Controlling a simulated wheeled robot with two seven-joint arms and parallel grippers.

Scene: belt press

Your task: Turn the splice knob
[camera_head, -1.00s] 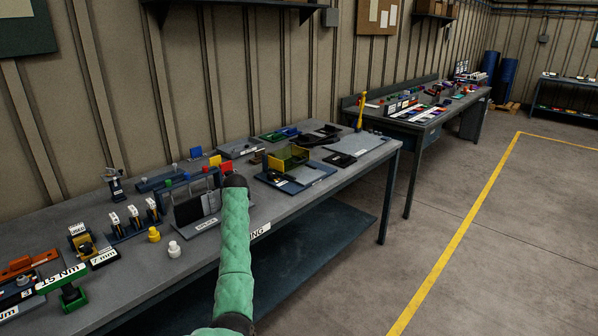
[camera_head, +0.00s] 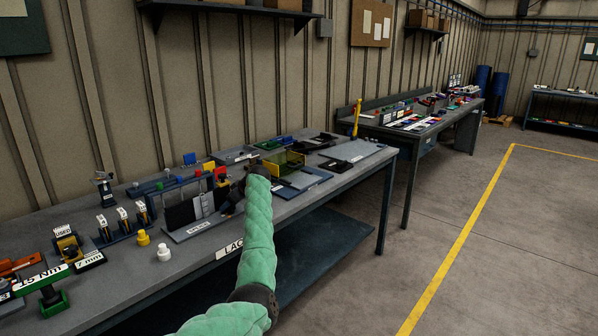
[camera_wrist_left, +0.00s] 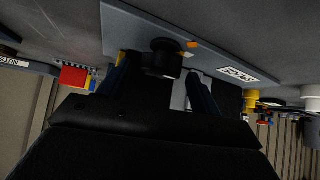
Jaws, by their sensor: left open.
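The splice station is a grey plate (camera_head: 180,236) with dark upright panels on the bench; its label also shows upside down on the plate in the left wrist view (camera_wrist_left: 238,74). A round black knob (camera_wrist_left: 163,57) stands on the plate in the left wrist view. My left gripper (camera_wrist_left: 158,88) is open, with one dark finger on each side of the knob; whether they touch it I cannot tell. In the head view my left gripper (camera_head: 232,196) is dark, beside the panels' right side, and it hides the knob. My right gripper is not in view.
A yellow knob (camera_head: 143,238) and a white knob (camera_head: 163,254) stand on the bench left of the plate. A yellow-green bin (camera_head: 286,166) and a blue tray (camera_head: 303,181) lie to the right. The floor in front of the bench is clear.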

